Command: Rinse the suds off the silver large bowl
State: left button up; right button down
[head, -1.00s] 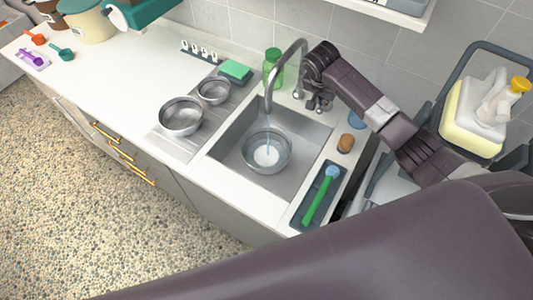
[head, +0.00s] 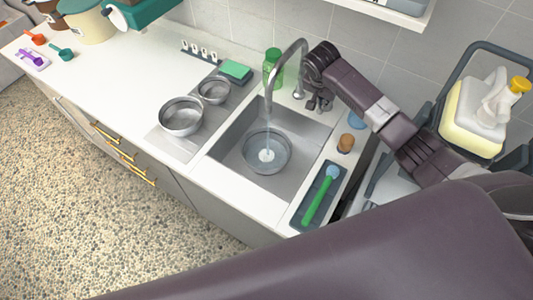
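A silver large bowl (head: 267,152) sits upright in the sink (head: 308,142) under the faucet (head: 271,78). Water runs from the spout into it. A small white patch of suds (head: 266,156) shows at the middle of the bowl; the rest of its inside looks like clear water. My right gripper (head: 318,100) is at the faucet's base by the handle, pointing down. Its fingers are small and dark, and I cannot tell whether they are closed on the handle. My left gripper is not in view.
Two silver bowls (head: 181,116) (head: 214,91) stand on the drainboard left of the sink. A green sponge (head: 235,70) and green bottle (head: 273,68) are behind. A tray with a green brush (head: 320,196) lies right of the sink. The left counter is mostly clear.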

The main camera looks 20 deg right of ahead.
dwell(0.3)
notch_tip(320, 180, up, 2)
jog(key=p, duration=0.3)
jog(key=shift+r, duration=0.75)
jog(key=shift+r, duration=0.15)
jog(key=v, duration=0.6)
jog(key=shift+s+a, duration=0.25)
jog(key=shift+r, duration=0.25)
